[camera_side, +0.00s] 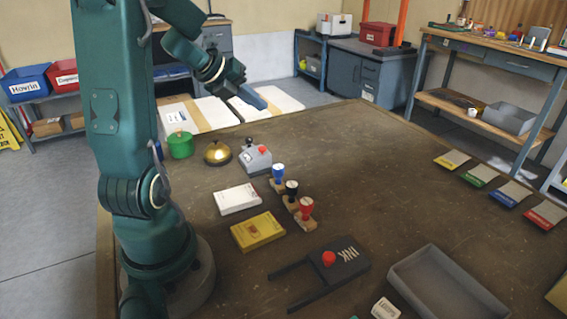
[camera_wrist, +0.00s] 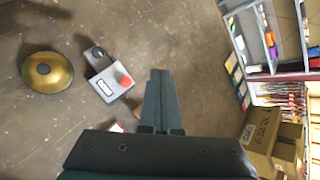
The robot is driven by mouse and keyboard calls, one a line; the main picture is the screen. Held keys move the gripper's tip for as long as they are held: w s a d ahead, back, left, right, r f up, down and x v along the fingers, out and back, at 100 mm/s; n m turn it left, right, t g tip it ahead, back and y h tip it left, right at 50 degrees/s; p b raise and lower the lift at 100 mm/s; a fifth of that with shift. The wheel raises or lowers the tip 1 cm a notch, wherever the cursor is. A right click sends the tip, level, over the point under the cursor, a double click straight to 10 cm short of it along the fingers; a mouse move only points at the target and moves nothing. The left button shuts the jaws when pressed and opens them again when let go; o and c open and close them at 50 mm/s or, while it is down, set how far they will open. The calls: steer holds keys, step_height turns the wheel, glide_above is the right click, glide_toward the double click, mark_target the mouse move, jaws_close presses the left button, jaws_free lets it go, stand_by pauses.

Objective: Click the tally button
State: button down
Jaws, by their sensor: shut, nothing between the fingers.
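The tally counter (camera_side: 255,160) is a small grey box with a red button (camera_side: 262,149) and a dark knob on top. It stands on the brown table (camera_side: 370,180) near its far left edge. In the wrist view the counter (camera_wrist: 108,80) lies left of the fingers, with its red button (camera_wrist: 125,82) on the side nearest them and a white number window on it. My gripper (camera_side: 260,103) is shut and empty, raised above and apart from the counter. Its fingers (camera_wrist: 158,76) are together in the wrist view.
A brass bell (camera_side: 217,153) and a green pot (camera_side: 180,145) stand left of the counter. Blue, black and red stamps (camera_side: 291,190) stand nearer the camera.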

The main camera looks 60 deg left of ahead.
steer(key=shift+f, duration=4.25)
steer(key=shift+f, duration=0.1)
steer(key=shift+f, duration=0.3)
steer(key=shift+f, duration=0.55)
steer(key=shift+r, duration=1)
step_height(320, 180, up, 5)
